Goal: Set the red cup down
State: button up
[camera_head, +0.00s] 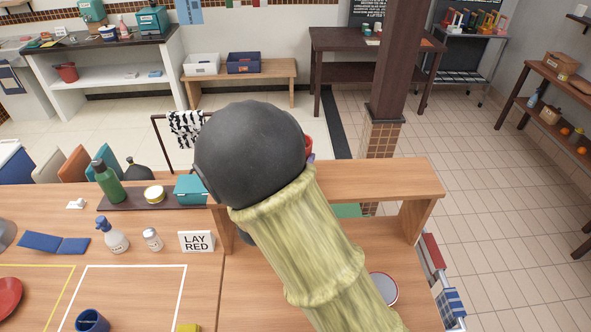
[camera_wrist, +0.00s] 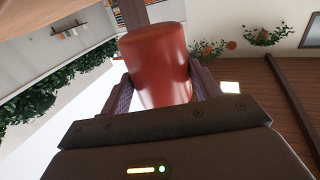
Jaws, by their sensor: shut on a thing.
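The red cup (camera_wrist: 157,62) is held between the two fingers of my gripper (camera_wrist: 163,85) in the wrist view. The fingers press on its sides, and the cup's far end is clear of them. In the head view my arm hides most of the gripper; only a red sliver of the cup (camera_head: 309,146) shows past the black joint, in front of the wooden shelf. Whether the cup touches any surface is hidden.
A raised wooden shelf (camera_head: 385,180) stands on the table's right part. A "LAY RED" sign (camera_head: 196,241) stands left of my arm. A white outlined square (camera_head: 135,266) holds a blue cup (camera_head: 92,321). A red plate (camera_head: 8,297) lies far left. A round tin (camera_head: 383,288) sits right.

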jog(key=shift+f, duration=0.1)
jog(key=shift+f+p, duration=0.5)
jog(key=shift+f, duration=1.5)
jog(key=shift+f, duration=0.25)
jog(key=o, duration=1)
jog(key=shift+r, duration=0.1)
jog(key=shift+o, duration=0.2)
